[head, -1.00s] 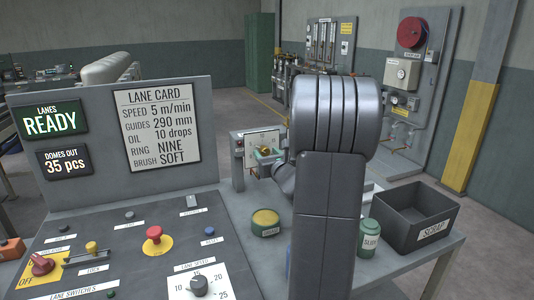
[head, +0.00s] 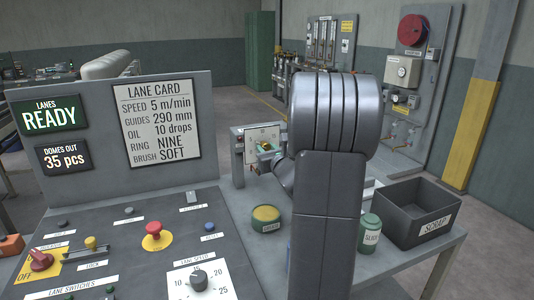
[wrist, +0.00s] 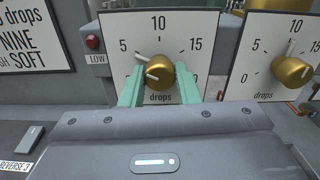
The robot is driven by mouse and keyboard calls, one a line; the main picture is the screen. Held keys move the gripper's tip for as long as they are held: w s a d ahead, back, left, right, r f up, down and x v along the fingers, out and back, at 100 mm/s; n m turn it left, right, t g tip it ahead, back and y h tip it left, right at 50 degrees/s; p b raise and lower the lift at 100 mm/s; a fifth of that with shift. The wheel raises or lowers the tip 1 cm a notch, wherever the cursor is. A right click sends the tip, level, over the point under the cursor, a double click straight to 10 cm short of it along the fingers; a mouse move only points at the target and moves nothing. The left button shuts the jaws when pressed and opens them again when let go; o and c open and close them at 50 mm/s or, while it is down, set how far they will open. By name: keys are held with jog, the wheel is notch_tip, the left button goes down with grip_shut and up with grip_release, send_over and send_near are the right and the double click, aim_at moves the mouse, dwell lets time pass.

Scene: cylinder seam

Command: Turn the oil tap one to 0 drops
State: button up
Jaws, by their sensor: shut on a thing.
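A white dial plate (wrist: 178,30) marked 5, 10, 15 and "drops" carries a brass knob (wrist: 160,72) in the wrist view. My gripper (wrist: 160,84) has its two green fingers on either side of this knob, shut on it. White marks show at the knob's left side, towards the 5 and below it; the exact reading is unclear. In the head view the dial plate (head: 262,134) is small, and my arm covers most of my gripper.
A second dial plate with a brass knob (wrist: 292,72) stands close on the right. A red lamp (wrist: 92,42) is on the left. In the head view a lane card (head: 157,125) reads "OIL 10 drops". A scrap bin (head: 400,228) and green tin (head: 369,234) stand right of my arm.

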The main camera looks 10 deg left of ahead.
jog(key=shift+n+b, duration=5.6)
jog(key=shift+b, duration=1.55)
jog(key=o, duration=1)
jog(key=shift+c, duration=0.2)
jog(key=shift+d, duration=0.1)
jog(key=v, duration=1.3)
jog(key=shift+s+d+b, duration=0.2)
jog(key=shift+s+b, duration=0.1)
jog(key=shift+b, duration=0.05)
